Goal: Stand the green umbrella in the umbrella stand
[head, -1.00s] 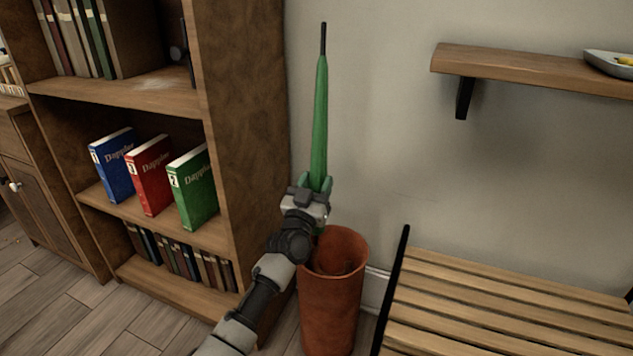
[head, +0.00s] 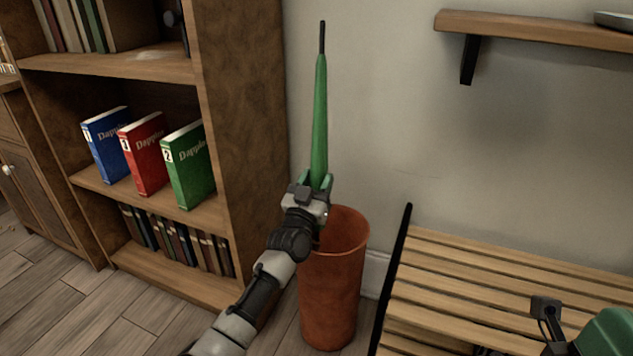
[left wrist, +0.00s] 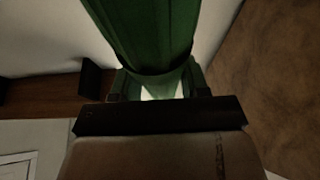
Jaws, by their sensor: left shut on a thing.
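The green umbrella (head: 320,120) is upright and furled, with its dark tip pointing up. My left gripper (head: 316,187) is shut on its lower part; in the left wrist view the green cloth (left wrist: 145,30) rises from between the fingers (left wrist: 157,85). The umbrella stand (head: 333,295) is a tall terracotta-coloured round bin on the floor. My left gripper is at the left side of its rim, in front of part of the opening. The umbrella's lower end is mostly hidden by my gripper, so I cannot tell whether it is inside the stand. Part of what looks like my right arm shows at the lower right.
A wooden bookcase (head: 240,130) with several books stands close on the left. A slatted bench (head: 490,290) is just right of the stand. A wall shelf (head: 530,27) hangs above the bench. Bare floor (head: 70,305) lies at the lower left.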

